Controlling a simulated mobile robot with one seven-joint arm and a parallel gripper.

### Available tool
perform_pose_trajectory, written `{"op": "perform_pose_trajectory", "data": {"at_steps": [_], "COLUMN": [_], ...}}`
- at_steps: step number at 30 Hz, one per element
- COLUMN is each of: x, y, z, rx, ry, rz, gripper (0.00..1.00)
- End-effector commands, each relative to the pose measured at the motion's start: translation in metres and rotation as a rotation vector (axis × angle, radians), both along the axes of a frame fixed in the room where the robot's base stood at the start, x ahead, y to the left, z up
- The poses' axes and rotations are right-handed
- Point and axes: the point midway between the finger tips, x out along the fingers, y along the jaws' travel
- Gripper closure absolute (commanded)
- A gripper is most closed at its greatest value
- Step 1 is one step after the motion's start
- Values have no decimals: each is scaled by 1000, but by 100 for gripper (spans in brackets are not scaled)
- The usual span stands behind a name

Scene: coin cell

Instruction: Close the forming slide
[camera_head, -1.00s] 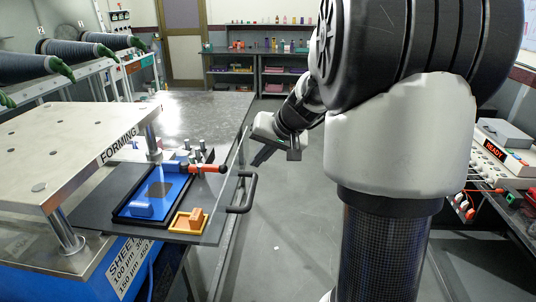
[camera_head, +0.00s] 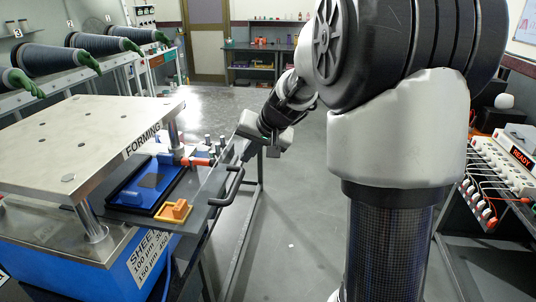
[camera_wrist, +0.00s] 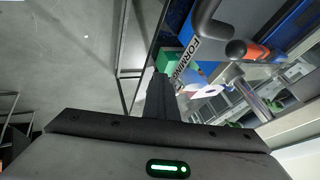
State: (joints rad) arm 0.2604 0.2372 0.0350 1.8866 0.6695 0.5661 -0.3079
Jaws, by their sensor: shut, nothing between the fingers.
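The forming slide (camera_head: 200,212) is a dark plate sticking out from under the metal top of the press marked FORMING (camera_head: 95,125). A blue plate with a dark square (camera_head: 150,181) and a small orange block (camera_head: 174,210) lie on it. A black bar handle (camera_head: 232,190) is on its right edge. My gripper (camera_head: 245,153) is shut and empty, just beyond the handle's far end in the head view; whether it touches cannot be told. In the wrist view my shut fingers (camera_wrist: 160,88) point toward the handle (camera_wrist: 205,32) and the press.
Glove ports with green gloves (camera_head: 90,60) line the left. A bench with a READY display (camera_head: 521,157) is at the right. The floor between is clear.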

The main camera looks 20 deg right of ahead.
Motion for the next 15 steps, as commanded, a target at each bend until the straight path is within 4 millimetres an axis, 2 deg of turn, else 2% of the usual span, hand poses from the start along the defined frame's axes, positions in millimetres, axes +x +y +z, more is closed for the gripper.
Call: {"op": "perform_pose_trajectory", "data": {"at_steps": [1,6,15], "x": [6,25,48], "y": [14,47,84], "z": [2,3,2], "rx": [0,1,1], "ry": [1,2,0], "rz": [8,7,3], "gripper": [100,100,100]}}
